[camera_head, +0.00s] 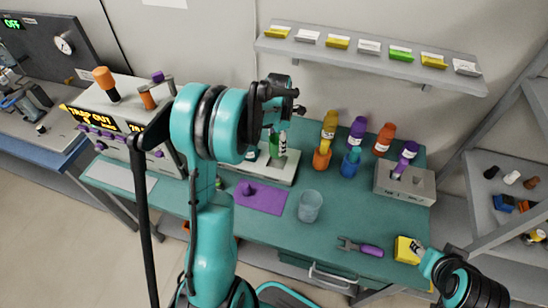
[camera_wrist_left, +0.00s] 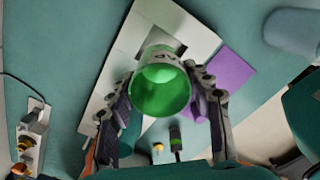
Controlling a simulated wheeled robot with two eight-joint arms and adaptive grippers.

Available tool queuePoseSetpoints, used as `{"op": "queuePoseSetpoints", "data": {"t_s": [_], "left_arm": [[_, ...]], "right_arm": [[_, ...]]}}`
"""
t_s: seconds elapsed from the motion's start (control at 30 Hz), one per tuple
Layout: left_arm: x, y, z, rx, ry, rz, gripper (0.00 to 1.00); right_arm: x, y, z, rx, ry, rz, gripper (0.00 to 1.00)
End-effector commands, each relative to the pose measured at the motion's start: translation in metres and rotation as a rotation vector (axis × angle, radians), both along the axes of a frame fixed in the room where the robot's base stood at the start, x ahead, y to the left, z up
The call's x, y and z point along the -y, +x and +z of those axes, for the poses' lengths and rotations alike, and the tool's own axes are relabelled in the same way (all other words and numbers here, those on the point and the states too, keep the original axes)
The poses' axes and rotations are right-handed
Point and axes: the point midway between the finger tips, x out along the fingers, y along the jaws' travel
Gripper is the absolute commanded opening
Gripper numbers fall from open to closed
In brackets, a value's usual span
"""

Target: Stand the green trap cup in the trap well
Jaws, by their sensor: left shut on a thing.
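My left gripper (camera_wrist_left: 162,88) is shut on the green trap cup (camera_wrist_left: 160,95), with one finger on each side of it in the left wrist view. The cup's open mouth faces that camera. Behind it is a pale grey block (camera_wrist_left: 122,68); whether the cup touches the block is hard to tell. In the head view my left arm covers much of this area, and the block (camera_head: 285,171) shows beside it. The trap well cannot be made out. My right gripper (camera_head: 419,251) is at the lower right beside a yellow block (camera_head: 403,249); its fingers are unclear.
A purple mat (camera_head: 262,198) and a clear beaker (camera_head: 310,206) are on the green table. Several coloured bottles stand at the back, near a grey holder (camera_head: 418,190). A purple-handled tool (camera_head: 370,250) lies in front. A shelf (camera_head: 370,54) hangs above.

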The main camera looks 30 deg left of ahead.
Motion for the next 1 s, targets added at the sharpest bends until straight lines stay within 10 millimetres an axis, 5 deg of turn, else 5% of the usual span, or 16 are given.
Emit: {"op": "queuePoseSetpoints", "data": {"t_s": [0.1, 0.5, 0.9, 0.93, 1.0], "left_arm": [[0.0, 0.0, -0.025, 0.0, 0.0, -0.001, 0.2], [0.0, 0.0, -0.07, 0.0, 0.0, -0.001, 0.2], [0.0, 0.0, -0.076, 0.0, 0.0, -0.001, 0.2], [0.0, 0.0, -0.076, 0.0, 0.0, -0.001, 0.55], [0.001, 0.0, -0.075, 0.0, 0.0, -0.001, 0.71]], "right_arm": [[0.0, 0.0, -0.01, 0.0, 0.0, 0.0, 0.4], [0.0, 0.0, -0.024, 0.0, 0.0, 0.0, 0.4], [0.0, 0.0, -0.027, 0.0, 0.0, 0.0, 0.4], [0.0, 0.0, -0.027, 0.0, 0.0, 0.0, 0.4], [0.0, 0.0, -0.026, 0.0, 0.0, 0.0, 0.4]]}}
